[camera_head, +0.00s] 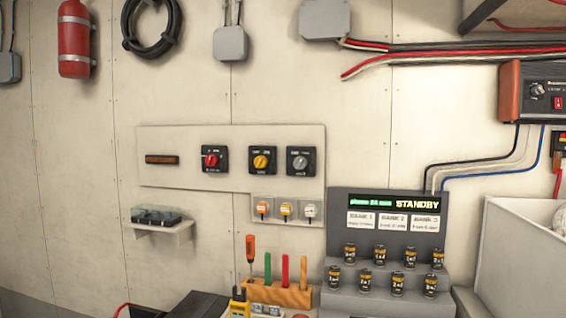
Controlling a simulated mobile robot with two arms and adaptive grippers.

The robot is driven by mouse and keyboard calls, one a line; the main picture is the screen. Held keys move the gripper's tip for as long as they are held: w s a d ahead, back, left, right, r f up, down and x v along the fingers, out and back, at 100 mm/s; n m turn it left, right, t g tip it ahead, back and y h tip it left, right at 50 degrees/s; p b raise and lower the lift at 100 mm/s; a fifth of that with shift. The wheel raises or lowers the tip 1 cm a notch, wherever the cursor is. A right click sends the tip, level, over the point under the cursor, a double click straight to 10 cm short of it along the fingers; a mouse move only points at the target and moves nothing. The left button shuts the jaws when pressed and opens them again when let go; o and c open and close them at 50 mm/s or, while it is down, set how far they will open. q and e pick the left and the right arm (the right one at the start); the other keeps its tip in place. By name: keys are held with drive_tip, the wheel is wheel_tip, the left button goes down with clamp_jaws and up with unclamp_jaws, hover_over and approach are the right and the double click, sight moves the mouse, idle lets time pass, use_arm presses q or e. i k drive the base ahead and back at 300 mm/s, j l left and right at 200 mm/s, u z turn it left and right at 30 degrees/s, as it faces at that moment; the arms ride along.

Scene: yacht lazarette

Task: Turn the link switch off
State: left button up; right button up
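A pale wall panel (160,185) carries three rotary switches on black plates: one with a red knob (211,160), one with a yellow knob (261,161) and one with a grey knob (300,161). Their labels are too small to read, so I cannot tell which is the link switch. A brown label strip (162,160) sits to their left. Below are three small white units (286,209) with orange, yellow and pale tops. Neither of my grippers is in view.
A stepped grey stand (345,268) holds several black cylinders under a display reading "STANDBY". A wooden block (278,294) holds upright tools below the panel. A small shelf (163,228) juts out left. A white bin (510,260) stands right.

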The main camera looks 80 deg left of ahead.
sight(261, 162)
drive_tip(key=u, duration=2.9)
drive_tip(key=i+l+z, duration=0.1)
drive_tip(key=i, duration=0.5)
